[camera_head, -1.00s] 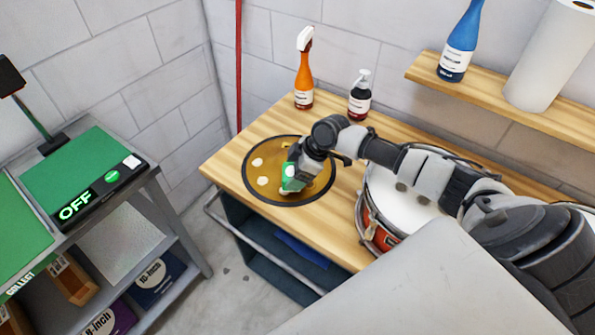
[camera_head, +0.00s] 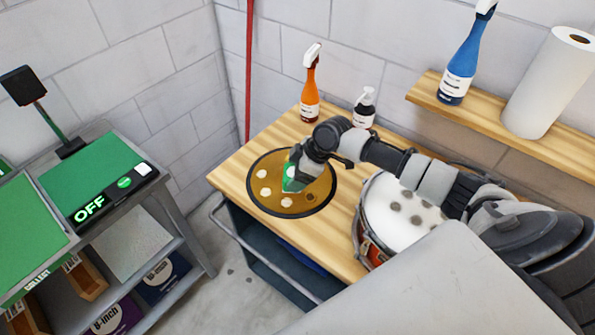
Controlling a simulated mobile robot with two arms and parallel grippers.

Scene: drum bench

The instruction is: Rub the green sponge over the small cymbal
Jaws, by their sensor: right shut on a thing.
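The small cymbal (camera_head: 275,207) lies flat on the wooden bench, a bronze disc with a dark rim, several pale spots and a darker spot on its right side. My right gripper (camera_head: 296,180) is over the middle of the cymbal, shut on the green sponge (camera_head: 289,183). The sponge looks low against the cymbal; I cannot tell whether it touches. The gripper hides part of the sponge and the cymbal's upper right. My left gripper is not in view.
A drum (camera_head: 392,212) stands right of the cymbal, under my right arm. An orange spray bottle (camera_head: 310,93) and a dark pump bottle (camera_head: 364,110) stand behind. A shelf (camera_head: 423,98) holds a blue spray bottle (camera_head: 461,68) and paper roll (camera_head: 548,85). A green-topped station (camera_head: 85,175) is left.

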